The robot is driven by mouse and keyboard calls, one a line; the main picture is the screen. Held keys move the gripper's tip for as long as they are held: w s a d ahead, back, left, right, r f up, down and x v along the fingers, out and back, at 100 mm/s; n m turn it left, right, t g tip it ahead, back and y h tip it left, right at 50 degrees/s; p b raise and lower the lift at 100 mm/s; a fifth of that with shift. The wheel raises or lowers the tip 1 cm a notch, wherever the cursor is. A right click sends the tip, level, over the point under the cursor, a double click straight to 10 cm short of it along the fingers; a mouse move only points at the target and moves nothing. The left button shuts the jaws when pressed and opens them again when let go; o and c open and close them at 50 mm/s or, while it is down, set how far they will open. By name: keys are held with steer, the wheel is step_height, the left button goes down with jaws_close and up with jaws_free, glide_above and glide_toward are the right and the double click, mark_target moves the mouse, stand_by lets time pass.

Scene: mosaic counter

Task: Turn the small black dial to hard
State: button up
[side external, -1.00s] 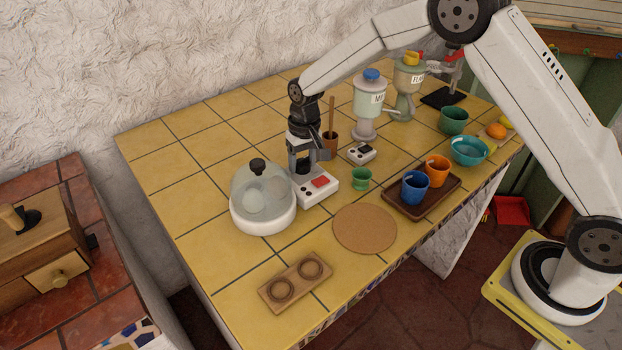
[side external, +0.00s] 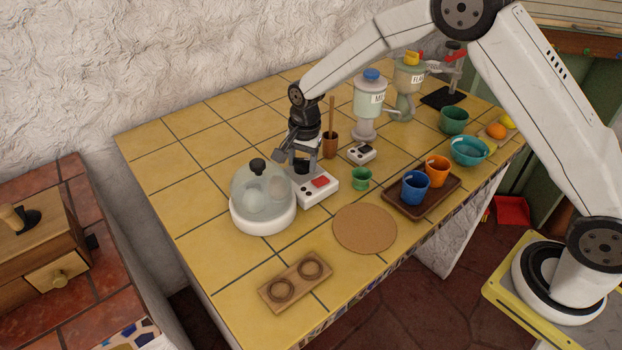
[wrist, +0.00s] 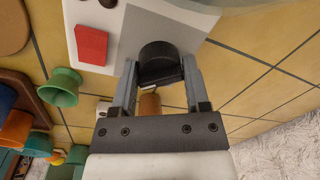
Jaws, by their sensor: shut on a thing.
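The small black dial (wrist: 158,55) is on the grey top plate of a white control box (wrist: 150,10) with a red button (wrist: 91,45). In the side view the dial (side external: 302,167) is partly hidden by my gripper (side external: 299,158), which reaches down from above. In the wrist view my gripper (wrist: 160,74) has one finger at each side of the dial and is shut on it. The box (side external: 318,189) touches an egg cooker (side external: 262,218) with a clear dome and pale eggs inside. I cannot read any dial marks.
Right of the box stand a green egg cup (side external: 361,180), a small white timer (side external: 361,154) and a brown tray (side external: 430,204) with blue and orange cups. A cork mat (side external: 365,229) and a wooden holder (side external: 295,282) lie in front. The tiles at left are bare.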

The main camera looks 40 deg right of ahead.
mark_target(306, 160)
steer(key=shift+d+r+m, duration=0.1)
steer(key=shift+m, duration=1)
steer(key=o, duration=1.2)
steer(key=shift+o, duration=0.2)
steer(key=shift+s+r, duration=0.15)
steer(key=shift+r, duration=1.8)
steer(key=shift+s+r, duration=0.15)
steer(key=shift+r, duration=1.75)
steer(key=shift+d, duration=0.1)
